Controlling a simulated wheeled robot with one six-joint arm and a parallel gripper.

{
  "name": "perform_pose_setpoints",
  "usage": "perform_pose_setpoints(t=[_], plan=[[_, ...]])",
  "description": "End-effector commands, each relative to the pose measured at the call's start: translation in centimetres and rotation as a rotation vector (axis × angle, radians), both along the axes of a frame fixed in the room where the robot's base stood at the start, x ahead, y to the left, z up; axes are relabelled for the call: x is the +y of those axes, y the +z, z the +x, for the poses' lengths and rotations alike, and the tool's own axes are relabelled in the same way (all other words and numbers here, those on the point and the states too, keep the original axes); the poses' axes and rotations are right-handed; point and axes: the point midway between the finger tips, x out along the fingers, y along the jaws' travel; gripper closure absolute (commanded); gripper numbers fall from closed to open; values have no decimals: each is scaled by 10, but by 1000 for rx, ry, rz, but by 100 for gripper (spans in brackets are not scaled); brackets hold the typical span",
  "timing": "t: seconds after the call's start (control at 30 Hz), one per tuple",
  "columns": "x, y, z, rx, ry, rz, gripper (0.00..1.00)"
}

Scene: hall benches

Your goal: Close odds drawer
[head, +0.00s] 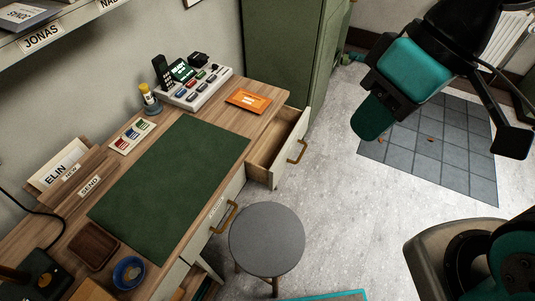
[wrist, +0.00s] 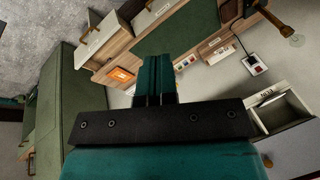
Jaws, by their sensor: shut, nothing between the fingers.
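A drawer (head: 277,152) at the right end of the desk stands pulled out, its pale front and brass handle facing the room. Its inside looks empty where I can see it. The same drawer (wrist: 98,38) shows at the upper left in the wrist view. I cannot read a label on its front. My gripper (head: 369,124) is shut and empty, in the air to the right of the drawer and apart from it. Its teal fingers (wrist: 155,76) are together in the wrist view.
A grey round stool (head: 267,239) stands in front of the desk. A green cabinet (head: 285,45) stands behind the drawer. Pale floor (head: 335,190) right of the drawer is clear.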

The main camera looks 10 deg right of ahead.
Motion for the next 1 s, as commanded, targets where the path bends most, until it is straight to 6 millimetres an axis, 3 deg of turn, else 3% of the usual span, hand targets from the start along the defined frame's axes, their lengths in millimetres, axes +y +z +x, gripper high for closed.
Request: perform_pose_setpoints(t=[0.17, 0.27, 0.4, 0.5, 0.6, 0.73, 0.87, 1.0], plan=[[0, -90, 51, 60, -177, 86, 100], [-8, -158, 94, 102, -341, 170, 100], [-32, -254, 151, 150, -592, 301, 100], [-55, -315, 182, 176, -761, 386, 100], [-76, -363, 202, 194, -899, 454, 100], [-94, -399, 216, 205, -1015, 510, 100], [-101, -413, 222, 209, -1061, 533, 100], [-92, -422, 228, 211, -1064, 535, 100]])
